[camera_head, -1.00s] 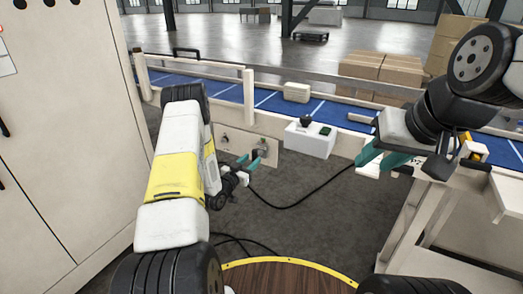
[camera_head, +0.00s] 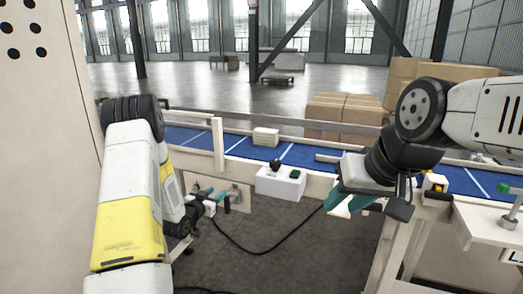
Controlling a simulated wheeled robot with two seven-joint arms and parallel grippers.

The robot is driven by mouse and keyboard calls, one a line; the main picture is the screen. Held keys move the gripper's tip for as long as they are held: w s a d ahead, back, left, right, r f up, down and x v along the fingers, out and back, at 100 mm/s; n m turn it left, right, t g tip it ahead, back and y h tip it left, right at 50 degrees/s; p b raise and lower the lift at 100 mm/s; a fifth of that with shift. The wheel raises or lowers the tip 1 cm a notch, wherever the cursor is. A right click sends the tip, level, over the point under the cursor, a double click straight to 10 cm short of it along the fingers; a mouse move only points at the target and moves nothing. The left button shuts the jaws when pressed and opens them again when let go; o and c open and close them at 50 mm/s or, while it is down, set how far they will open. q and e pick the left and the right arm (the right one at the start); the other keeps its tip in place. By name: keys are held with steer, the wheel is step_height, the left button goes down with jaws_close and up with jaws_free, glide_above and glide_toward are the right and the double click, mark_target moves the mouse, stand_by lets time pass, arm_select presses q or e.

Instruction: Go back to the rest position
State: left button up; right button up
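My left gripper (camera_head: 213,197) has teal fingers that stand apart, in front of the low panel with round sockets (camera_head: 238,189). I see nothing clearly between the fingers, and contact with the panel cannot be told. My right gripper (camera_head: 345,201) points down and left, to the right of the white control box (camera_head: 281,181). Its teal fingers overlap in this view and a pale patch shows between them, so its opening is unclear. Both arms are bent and reach forward.
A blue conveyor (camera_head: 200,140) with a pale block (camera_head: 265,137) on it runs behind both grippers. A black cable (camera_head: 262,252) loops over the grey floor towards the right gripper. A tall cabinet (camera_head: 45,170) stands close left; a white table (camera_head: 485,228) stands right. Cartons (camera_head: 345,115) stand behind.

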arm_select(q)
steer(key=s+r+n+g+y, duration=0.15)
steer(key=s+r, duration=0.25)
steer(key=r, duration=0.5)
steer(key=s+r+n+g+y, duration=0.1)
steer(key=s+r+g+y, duration=0.1)
steer(key=s+r, duration=0.5)
steer(key=s+d+r+g, duration=0.2)
steer(key=s, duration=0.7)
steer(key=s+d+r+g+h, duration=0.1)
steer(key=s+d+r, duration=0.1)
steer(key=s, duration=0.7)
steer(key=s+d+r+n+g, duration=0.1)
steer(key=s+r, duration=0.3)
steer(key=s, duration=0.5)
steer(key=shift+s+d+r+g, duration=0.2)
steer(key=shift+s+d+g, duration=0.1)
steer(key=shift+d+g, duration=0.45)
steer(key=shift+a, duration=0.15)
